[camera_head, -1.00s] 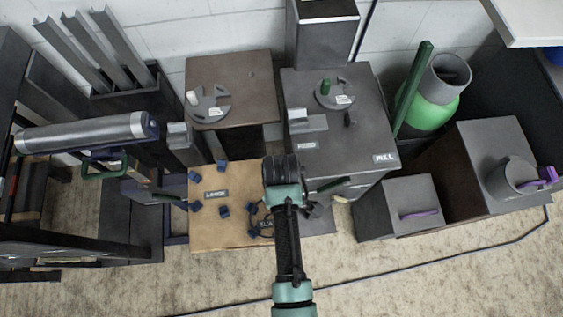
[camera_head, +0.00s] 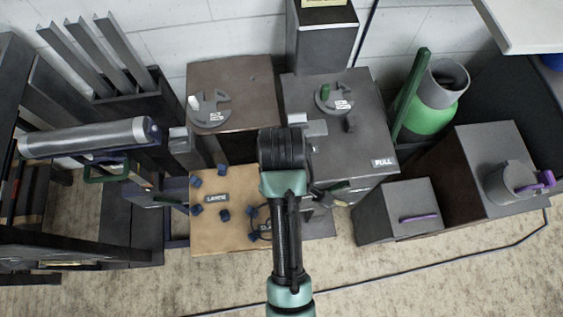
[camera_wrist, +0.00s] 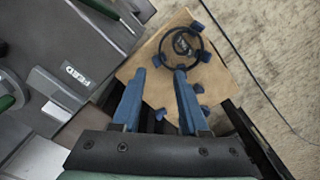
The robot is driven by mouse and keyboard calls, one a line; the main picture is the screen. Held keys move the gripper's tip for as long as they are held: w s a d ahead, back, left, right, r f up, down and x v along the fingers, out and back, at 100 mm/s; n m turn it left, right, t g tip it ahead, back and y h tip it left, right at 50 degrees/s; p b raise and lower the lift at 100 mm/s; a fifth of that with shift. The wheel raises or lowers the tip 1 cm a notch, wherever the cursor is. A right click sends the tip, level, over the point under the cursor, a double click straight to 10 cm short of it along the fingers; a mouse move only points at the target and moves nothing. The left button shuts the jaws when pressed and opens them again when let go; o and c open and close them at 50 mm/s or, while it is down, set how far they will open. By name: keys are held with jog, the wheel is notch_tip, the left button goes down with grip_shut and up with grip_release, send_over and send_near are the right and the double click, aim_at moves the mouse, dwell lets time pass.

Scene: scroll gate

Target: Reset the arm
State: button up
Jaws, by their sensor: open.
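My gripper (camera_wrist: 159,76) is open, its two blue fingers apart with nothing between them in the wrist view. In the head view my arm reaches up through the middle, and its dark wrist end hides the fingers. Beneath the fingers lies a tan board (camera_wrist: 158,92), also seen in the head view (camera_head: 215,235), with several small blue blocks on it. A dark ring (camera_wrist: 183,47) lies on the board beyond the fingertips. The grey box with the FEED label (camera_wrist: 78,72) is to the left of the fingers in the wrist view.
The grey box (camera_head: 365,165) with a PULL label stands right of my wrist. A brown-topped box (camera_head: 245,85) is behind, a silver roll (camera_head: 85,135) at left, a green cylinder (camera_head: 435,105) at right. A cable (camera_head: 420,268) crosses the open carpet in front.

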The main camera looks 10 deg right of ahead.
jog(key=w+a+r+m+t, duration=0.2)
jog(key=w+r+t, duration=0.5)
jog(key=w+r, duration=0.55)
jog(key=w+r+m+t, duration=0.1)
jog(key=w+r+t, duration=0.25)
jog(key=r, duration=0.55)
jog(key=w+r+m+t, duration=0.2)
jog(key=w+r+t, duration=0.15)
jog(key=r, duration=0.45)
notch_tip(320, 180, up, 19)
jog(key=s+m+t, duration=0.2)
jog(key=t, duration=0.4)
jog(key=s+r+t, duration=0.3)
jog(key=s+r, duration=0.2)
jog(key=r, duration=0.3)
jog(key=s+r+m+t, duration=0.1)
jog(key=s+r+t, duration=0.3)
jog(key=r, duration=0.5)
jog(key=shift+s+a+m, duration=0.3)
jog(key=shift+s, duration=0.6)
jog(key=shift+r, duration=0.1)
